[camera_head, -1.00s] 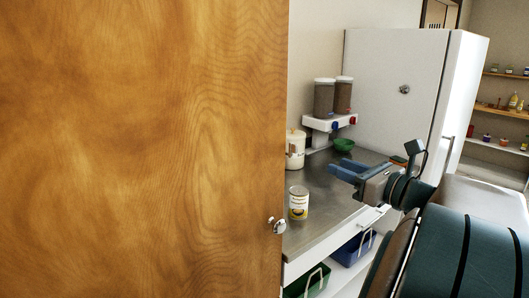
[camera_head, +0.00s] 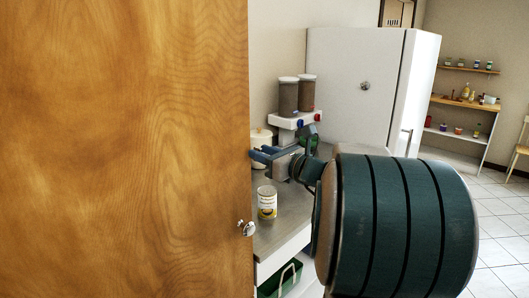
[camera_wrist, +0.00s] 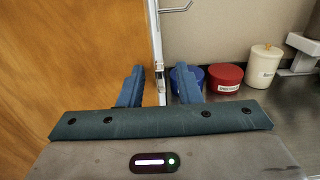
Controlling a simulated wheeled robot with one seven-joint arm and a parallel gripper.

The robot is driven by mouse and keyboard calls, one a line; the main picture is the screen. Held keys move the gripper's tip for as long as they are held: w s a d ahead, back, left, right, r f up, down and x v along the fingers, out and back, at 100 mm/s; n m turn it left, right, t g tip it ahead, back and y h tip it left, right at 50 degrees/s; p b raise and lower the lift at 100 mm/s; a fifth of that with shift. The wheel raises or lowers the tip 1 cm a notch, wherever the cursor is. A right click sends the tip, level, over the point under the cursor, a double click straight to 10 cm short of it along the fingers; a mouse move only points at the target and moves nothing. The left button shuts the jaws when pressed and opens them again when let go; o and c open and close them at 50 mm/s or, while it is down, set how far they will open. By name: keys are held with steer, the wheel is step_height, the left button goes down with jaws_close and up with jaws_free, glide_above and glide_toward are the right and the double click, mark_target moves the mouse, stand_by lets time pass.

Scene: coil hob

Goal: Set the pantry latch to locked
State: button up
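A wooden door (camera_head: 120,150) fills the left of the head view, with a small silver fitting (camera_head: 246,228) low near its right edge. The wrist view shows a wooden door panel (camera_wrist: 70,60) ending in a pale edge. A small metal piece (camera_wrist: 160,80) on that edge appears between my fingertips; it may be the pantry latch, but its setting is not clear. My gripper (camera_head: 263,156) is open and empty beside the door's edge, above the counter; the wrist view also shows my gripper (camera_wrist: 158,74) with its fingers apart. I cannot tell whether they touch the metal piece.
A can (camera_head: 267,202) stands on the counter (camera_head: 285,225) below my gripper. A metal hook-like bar (camera_wrist: 176,9) projects above. The fridge (camera_head: 350,85) stands behind.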

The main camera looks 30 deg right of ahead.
jaws_close()
